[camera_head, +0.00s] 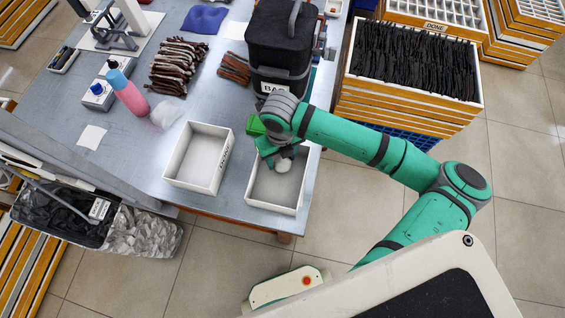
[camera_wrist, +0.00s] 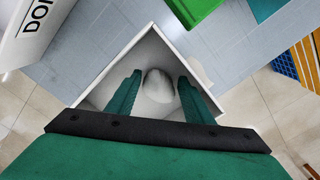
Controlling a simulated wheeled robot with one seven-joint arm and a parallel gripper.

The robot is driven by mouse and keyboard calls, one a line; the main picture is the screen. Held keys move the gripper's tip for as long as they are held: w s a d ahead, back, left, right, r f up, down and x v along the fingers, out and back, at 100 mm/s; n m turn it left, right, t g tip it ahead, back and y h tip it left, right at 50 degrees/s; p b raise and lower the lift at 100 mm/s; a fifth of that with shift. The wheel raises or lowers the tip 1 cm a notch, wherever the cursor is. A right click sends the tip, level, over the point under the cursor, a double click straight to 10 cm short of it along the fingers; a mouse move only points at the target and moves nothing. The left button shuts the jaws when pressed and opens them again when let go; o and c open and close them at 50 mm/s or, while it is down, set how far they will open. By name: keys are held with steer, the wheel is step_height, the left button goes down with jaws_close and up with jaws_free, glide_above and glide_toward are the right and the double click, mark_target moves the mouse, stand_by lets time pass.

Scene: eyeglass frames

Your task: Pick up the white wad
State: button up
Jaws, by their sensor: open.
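The white wad (camera_wrist: 158,86) shows in the wrist view between the two green fingers of my gripper (camera_wrist: 159,78), with gaps visible on both sides. It lies in a white open tray (camera_wrist: 104,88). In the head view the white wad (camera_head: 284,165) shows inside the right-hand tray (camera_head: 274,207), just below my gripper (camera_head: 274,157), which partly covers the tray's back. My gripper is open and points down into the tray. I cannot tell how far the fingertips are above the tray floor.
A second white tray (camera_head: 198,183) stands to the left. A black bag (camera_head: 280,45) stands behind my gripper. A pink and blue bottle (camera_head: 128,92) and a pale, crumpled piece (camera_head: 165,114) are farther left. A crate (camera_head: 410,112) of dark frames is at the right.

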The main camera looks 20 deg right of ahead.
steer(key=shift+f, duration=0.6)
steer(key=c, duration=0.8)
